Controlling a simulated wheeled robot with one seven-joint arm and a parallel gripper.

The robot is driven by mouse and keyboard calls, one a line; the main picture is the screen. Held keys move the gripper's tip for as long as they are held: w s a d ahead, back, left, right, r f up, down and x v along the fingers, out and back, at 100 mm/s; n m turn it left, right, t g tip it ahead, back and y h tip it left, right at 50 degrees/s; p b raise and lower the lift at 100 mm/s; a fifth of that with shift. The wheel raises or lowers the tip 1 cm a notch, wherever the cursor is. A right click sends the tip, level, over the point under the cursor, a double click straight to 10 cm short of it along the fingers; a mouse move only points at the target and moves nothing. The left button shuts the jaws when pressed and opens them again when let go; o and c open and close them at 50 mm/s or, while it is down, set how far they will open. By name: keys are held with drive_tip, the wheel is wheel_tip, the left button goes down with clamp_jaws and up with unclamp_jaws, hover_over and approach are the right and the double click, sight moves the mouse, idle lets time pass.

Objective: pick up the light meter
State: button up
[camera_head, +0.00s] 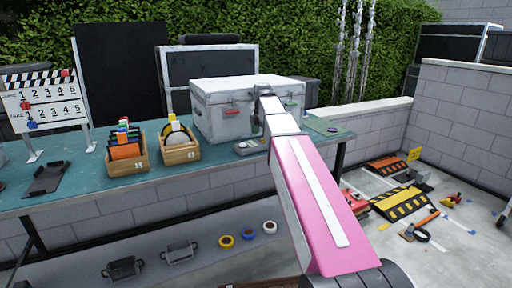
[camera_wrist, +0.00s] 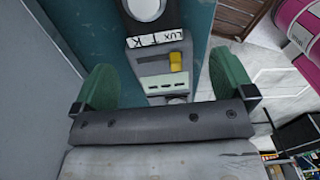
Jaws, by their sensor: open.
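The light meter (camera_wrist: 158,66) is a grey device with a "LUX" label, a yellow switch and a pale round dome at its top edge in the wrist view. A small grey device, likely the same meter, lies on the teal table (camera_head: 75,165) in front of the silver case, at the device (camera_head: 248,147) in the head view. My gripper (camera_wrist: 165,84) is open, its two green fingers apart on either side of the meter's lower part. Whether they touch it or how high they are cannot be told.
The large silver case (camera_head: 225,110) stands just behind the device. Two wooden boxes (camera_head: 180,152) (camera_head: 128,160) stand to the left. A slate board (camera_head: 45,105) stands at far left. Cable ramps (camera_head: 400,203) lie on the ground to the right.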

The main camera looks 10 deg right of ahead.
sight(262, 142)
wheel_tip(262, 142, down, 4)
drive_tip(key=shift+w+f, duration=0.1)
drive_tip(key=shift+f, duration=0.1)
drive_tip(key=c, duration=1)
